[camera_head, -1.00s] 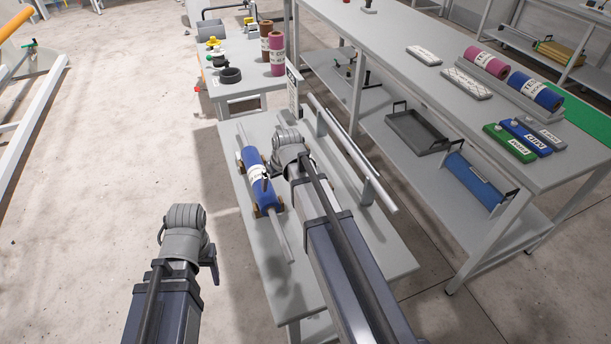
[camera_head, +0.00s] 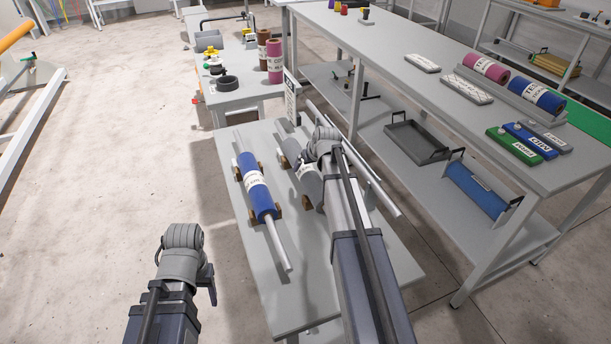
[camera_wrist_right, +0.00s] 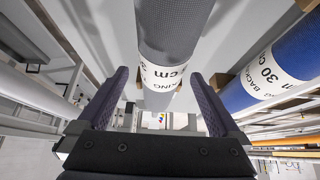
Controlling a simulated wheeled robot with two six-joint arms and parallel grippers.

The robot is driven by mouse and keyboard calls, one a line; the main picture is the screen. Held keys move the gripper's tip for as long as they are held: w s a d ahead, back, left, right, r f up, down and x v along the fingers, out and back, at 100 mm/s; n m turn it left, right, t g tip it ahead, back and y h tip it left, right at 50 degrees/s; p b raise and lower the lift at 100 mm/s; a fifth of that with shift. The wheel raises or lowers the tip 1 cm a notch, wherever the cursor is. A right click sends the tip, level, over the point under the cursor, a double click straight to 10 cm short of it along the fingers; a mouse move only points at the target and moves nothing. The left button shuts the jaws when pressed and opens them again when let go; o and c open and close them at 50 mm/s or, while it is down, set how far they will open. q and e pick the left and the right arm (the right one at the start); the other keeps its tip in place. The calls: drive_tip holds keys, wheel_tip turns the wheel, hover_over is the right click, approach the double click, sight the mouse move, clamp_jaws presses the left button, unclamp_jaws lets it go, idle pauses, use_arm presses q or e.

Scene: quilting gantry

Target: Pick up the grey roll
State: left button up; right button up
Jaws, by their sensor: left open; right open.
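The grey roll (camera_head: 308,182) with a white label band lies on the small grey table, partly hidden behind my right arm in the head view. In the right wrist view the grey roll (camera_wrist_right: 172,28) runs away from the camera, between the fingers of my right gripper (camera_wrist_right: 158,74). That gripper is open, with a finger on either side and gaps to the roll. In the head view my right gripper (camera_head: 325,142) is over the roll's side of the table. My left gripper (camera_head: 184,240) hangs left of the table, empty; its fingers are mostly hidden.
A blue roll (camera_head: 256,186) on a rod rests in brown cradles left of the grey roll. A metal rail (camera_head: 372,180) runs along the table's right side. A long bench (camera_head: 445,105) with rolls and boxes stands to the right.

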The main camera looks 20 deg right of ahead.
drive_tip(key=shift+s+b+x, duration=0.1)
drive_tip(key=shift+b+x, duration=1.1)
drive_tip(key=shift+x, duration=0.1)
drive_tip(key=shift+s+b+x, duration=0.15)
drive_tip(key=shift+b+x, duration=1.05)
drive_tip(key=shift+x, duration=0.1)
drive_tip(key=shift+a, duration=0.25)
drive_tip(key=shift+c, duration=0.2)
clamp_jaws()
